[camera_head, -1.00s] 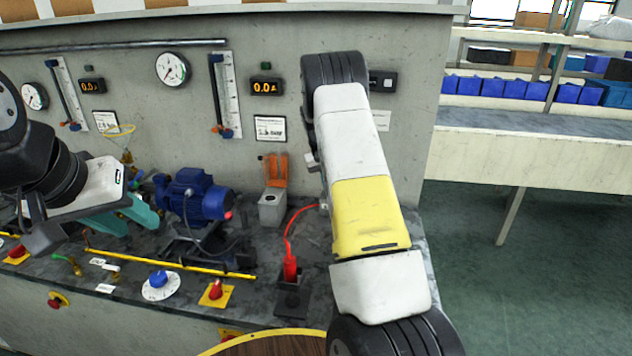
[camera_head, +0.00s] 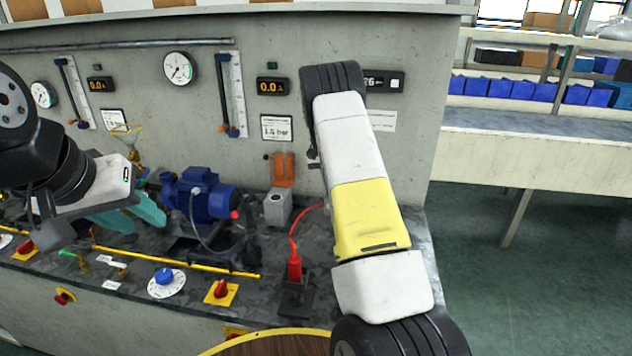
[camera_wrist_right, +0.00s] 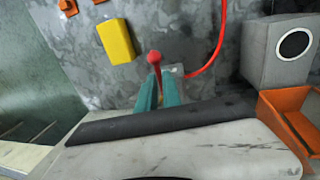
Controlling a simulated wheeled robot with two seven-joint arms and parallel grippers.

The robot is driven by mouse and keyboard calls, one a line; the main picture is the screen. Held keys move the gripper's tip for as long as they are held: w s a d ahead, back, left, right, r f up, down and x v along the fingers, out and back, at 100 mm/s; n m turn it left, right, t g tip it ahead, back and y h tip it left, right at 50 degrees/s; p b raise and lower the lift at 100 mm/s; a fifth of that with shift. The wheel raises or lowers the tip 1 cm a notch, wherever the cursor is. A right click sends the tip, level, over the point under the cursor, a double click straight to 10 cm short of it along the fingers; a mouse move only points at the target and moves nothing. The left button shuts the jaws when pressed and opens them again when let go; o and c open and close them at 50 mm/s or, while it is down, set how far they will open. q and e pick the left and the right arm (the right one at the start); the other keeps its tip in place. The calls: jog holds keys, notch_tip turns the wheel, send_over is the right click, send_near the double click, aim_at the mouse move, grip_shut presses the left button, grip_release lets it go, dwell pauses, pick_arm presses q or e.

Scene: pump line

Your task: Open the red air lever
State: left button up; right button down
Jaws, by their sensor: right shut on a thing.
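The red air lever (camera_wrist_right: 155,58), with a round red knob, shows in the right wrist view. It stands between the teal fingers of my right gripper (camera_wrist_right: 158,88), which are shut on it. In the head view the lever and the right gripper are hidden behind my right arm. My left gripper (camera_head: 130,213) is at the left in the head view, its teal fingers apart and empty, near the blue pump (camera_head: 205,197).
A yellow block (camera_wrist_right: 116,41) lies beside the lever. Gauges line the wall behind.

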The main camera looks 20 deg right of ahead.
jog(key=c, duration=1.5)
grip_release()
jog(key=shift+r, duration=0.15)
jog(key=r, duration=0.2)
jog(key=a+r, duration=0.1)
jog(key=r, duration=0.4)
jog(key=shift+w+a+r, duration=0.2)
jog(key=shift+w, duration=0.2)
